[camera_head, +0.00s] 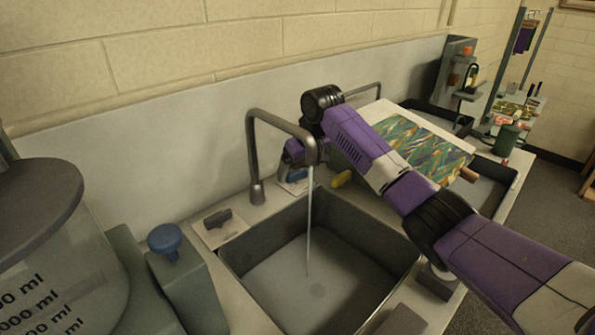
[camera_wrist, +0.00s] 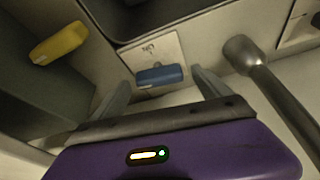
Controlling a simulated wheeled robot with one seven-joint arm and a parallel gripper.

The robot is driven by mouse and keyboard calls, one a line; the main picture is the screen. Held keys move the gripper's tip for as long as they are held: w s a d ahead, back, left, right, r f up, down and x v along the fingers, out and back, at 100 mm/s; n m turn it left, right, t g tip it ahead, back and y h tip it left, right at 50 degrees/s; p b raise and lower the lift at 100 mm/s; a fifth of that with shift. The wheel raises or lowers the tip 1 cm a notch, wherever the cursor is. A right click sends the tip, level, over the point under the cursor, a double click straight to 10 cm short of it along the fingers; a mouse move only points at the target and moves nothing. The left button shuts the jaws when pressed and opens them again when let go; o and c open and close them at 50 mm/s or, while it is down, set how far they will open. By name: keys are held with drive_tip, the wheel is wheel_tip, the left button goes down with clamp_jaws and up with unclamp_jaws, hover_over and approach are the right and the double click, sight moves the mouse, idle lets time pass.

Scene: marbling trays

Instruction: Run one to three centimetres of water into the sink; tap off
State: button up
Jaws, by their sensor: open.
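The grey sink (camera_head: 378,238) is in the lower middle of the head view. A thin stream of water (camera_head: 309,225) runs into it from the spout of the bent tap (camera_head: 283,124). A pale, shallow layer seems to cover the sink floor, with the round drain showing through; I cannot tell its depth. A blue tap handle (camera_wrist: 160,75) sits on a pale plate behind the sink; it is partly hidden in the head view (camera_head: 297,175). My gripper (camera_wrist: 161,82) is open, its fingers on either side of the blue handle, with no clear contact.
A dark grey handle (camera_head: 218,218) sits on another plate left of the tap. A yellow object (camera_head: 342,179) lies right of the blue handle. A large measuring vessel (camera_head: 60,260) and a blue-knobbed container (camera_head: 165,240) stand at left. A marbled sheet (camera_head: 425,150) is behind my arm.

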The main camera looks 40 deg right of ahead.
drive_tip(key=shift+w+f, duration=0.1)
drive_tip(key=shift+f, duration=0.2)
drive_tip(key=c, duration=1.4)
drive_tip(key=shift+o, duration=0.2)
drive_tip(key=shift+d+r+n+y+p, duration=0.15)
drive_tip(key=shift+n+y+p, duration=0.15)
drive_tip(key=shift+n+p, duration=0.5)
drive_tip(key=shift+p, duration=0.35)
drive_tip(key=o, duration=1.4)
drive_tip(key=shift+c, duration=0.2)
